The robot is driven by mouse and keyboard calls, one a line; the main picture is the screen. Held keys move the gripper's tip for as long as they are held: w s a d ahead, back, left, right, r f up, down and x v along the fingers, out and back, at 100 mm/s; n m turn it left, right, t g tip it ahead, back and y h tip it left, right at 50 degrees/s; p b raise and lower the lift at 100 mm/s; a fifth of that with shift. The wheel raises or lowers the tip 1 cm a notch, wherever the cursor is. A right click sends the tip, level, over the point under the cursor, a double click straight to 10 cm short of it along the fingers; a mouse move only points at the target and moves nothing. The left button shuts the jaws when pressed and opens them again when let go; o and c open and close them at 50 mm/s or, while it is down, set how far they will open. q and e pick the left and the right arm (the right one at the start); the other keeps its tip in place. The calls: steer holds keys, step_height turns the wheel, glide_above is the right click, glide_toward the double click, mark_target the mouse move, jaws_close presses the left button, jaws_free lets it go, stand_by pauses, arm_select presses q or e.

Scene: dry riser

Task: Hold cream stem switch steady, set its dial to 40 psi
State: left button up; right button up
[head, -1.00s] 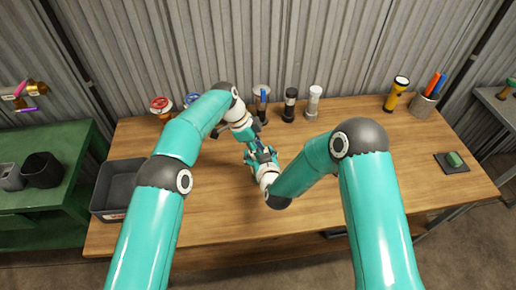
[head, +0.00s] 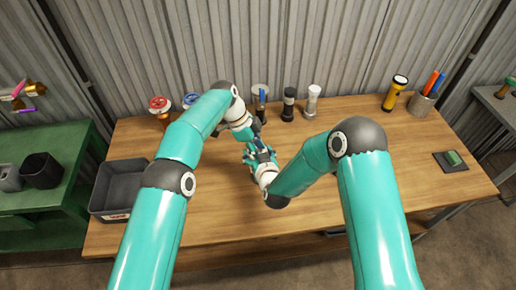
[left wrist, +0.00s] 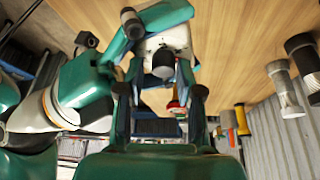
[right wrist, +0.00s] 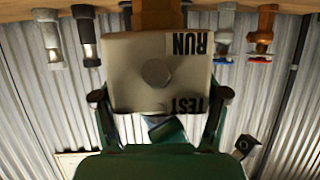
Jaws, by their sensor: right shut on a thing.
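The cream switch (right wrist: 130,80) fills the middle of the right wrist view, with its round dial knob (right wrist: 157,72) facing that camera. The labels RUN and TEST read upside down on its face. A brown stem (right wrist: 157,12) shows at its top. My right gripper (right wrist: 163,97) is shut on the switch, a finger at each side. My left gripper (left wrist: 162,95) is open, its fingers apart, close to my right gripper. In the head view both grippers meet over the table, and the arms largely hide the switch. The dial's reading cannot be made out.
A grey bin (head: 122,182) stands at the table's left. A red-topped fitting (head: 160,105), a black cylinder (head: 289,105) and a silver one (head: 312,101) line the back. A yellow torch (head: 394,95) and pen cup (head: 421,105) stand back right.

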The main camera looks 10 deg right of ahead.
arm_select(q)
steer(key=v, duration=0.7)
steer(key=shift+a+r, duration=0.1)
steer(key=shift+r, duration=0.05)
